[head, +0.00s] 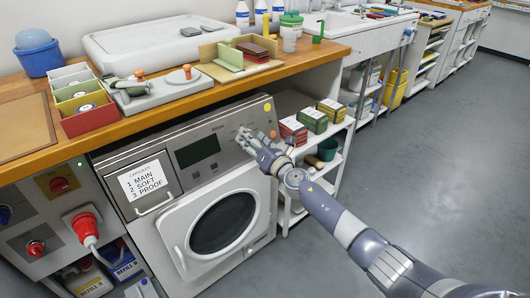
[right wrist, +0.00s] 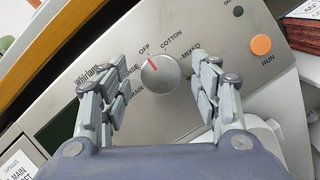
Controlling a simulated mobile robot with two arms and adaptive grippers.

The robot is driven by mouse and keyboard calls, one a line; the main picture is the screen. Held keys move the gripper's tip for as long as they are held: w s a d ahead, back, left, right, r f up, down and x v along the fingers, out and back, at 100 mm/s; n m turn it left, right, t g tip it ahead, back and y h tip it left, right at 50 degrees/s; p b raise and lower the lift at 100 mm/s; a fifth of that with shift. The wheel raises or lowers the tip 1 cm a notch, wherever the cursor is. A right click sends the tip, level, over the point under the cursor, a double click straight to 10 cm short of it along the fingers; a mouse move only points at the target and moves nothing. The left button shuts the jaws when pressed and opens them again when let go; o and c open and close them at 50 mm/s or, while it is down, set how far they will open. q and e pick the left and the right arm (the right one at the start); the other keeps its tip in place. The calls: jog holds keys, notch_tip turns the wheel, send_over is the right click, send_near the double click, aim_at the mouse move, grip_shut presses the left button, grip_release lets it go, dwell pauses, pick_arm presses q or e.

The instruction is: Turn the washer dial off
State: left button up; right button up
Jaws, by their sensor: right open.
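The washer (head: 210,215) stands under the wooden counter, its round door closed. Its silver dial (right wrist: 161,78) shows in the right wrist view. The dial's red line points up and slightly left, about at the word OFF; COTTON is to the right of OFF, and partly covered words lie further round both sides. My right gripper (head: 253,139) is at the washer's panel in the head view and covers the dial area there. In the right wrist view its open fingers (right wrist: 160,90) stand either side of the dial, with gaps on both sides. My left gripper is not in view.
An orange RUN button (right wrist: 261,45) is right of the dial. A dark display (head: 197,150) and a labelled drawer (head: 145,182) are further left on the panel. A shelf with boxes (head: 312,119) stands right of the washer. The grey floor (head: 440,150) at right is clear.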

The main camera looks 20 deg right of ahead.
jog(key=v, duration=1.1)
jog(key=shift+s, duration=0.25)
jog(key=shift+f, duration=0.1)
